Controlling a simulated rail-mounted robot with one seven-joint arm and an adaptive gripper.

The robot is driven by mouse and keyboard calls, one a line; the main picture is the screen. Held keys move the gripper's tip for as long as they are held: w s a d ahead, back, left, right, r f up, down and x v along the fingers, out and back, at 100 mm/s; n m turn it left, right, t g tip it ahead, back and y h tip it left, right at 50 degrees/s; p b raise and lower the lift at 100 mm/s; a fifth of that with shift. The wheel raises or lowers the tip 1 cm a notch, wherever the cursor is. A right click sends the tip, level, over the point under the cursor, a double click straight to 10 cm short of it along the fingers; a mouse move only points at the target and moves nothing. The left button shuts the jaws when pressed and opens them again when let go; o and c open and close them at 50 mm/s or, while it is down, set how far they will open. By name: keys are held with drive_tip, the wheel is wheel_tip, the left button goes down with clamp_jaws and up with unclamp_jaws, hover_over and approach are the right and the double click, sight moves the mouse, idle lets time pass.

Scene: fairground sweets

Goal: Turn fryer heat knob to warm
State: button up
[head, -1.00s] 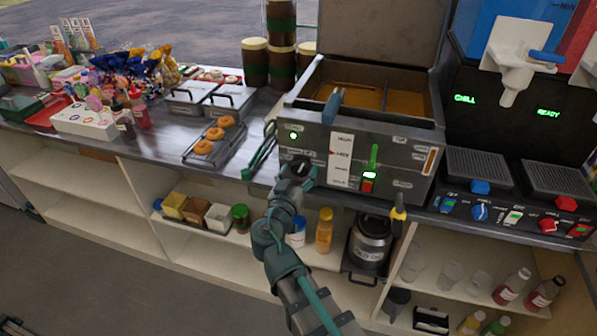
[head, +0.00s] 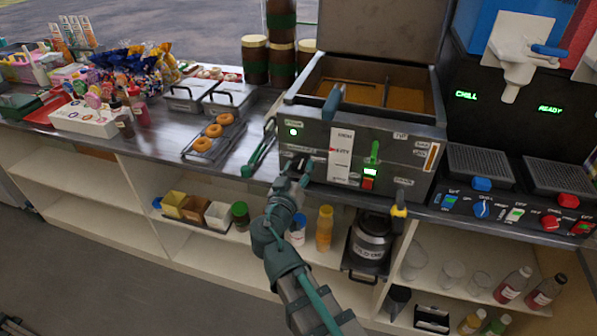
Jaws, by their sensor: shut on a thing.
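The fryer (head: 400,163) is a dark grey metal box with an open lid and amber oil inside, standing on the counter in the head view. Its front has a lit green light, a white label strip with a red pointer, a green lever, a red switch and a small lit green display. My gripper (head: 297,168) is at the lower left of the fryer's front, shut on the heat knob there. The fingers hide most of the knob, so its setting cannot be read. The small lettering on the white label strip (head: 341,155) is too blurred to read surely.
A rack with several doughnuts (head: 205,145) lies on the counter further left. A drinks machine (head: 515,130) stands right of the fryer. A grey pot (head: 370,240) and bottles stand on the shelf below.

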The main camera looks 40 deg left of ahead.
drive_tip(key=n+b, duration=0.2)
drive_tip(key=n, duration=0.1)
drive_tip(key=shift+f+n, duration=0.1)
drive_tip(key=shift+n, duration=0.3)
drive_tip(key=shift+n+b, duration=0.55)
drive_tip(key=shift+n, duration=1.35)
drive_tip(key=o, duration=1.1)
drive_tip(key=shift+o, duration=0.2)
drive_tip(key=v, duration=0.7)
drive_tip(key=shift+s, duration=0.3)
drive_tip(key=shift+d, duration=0.1)
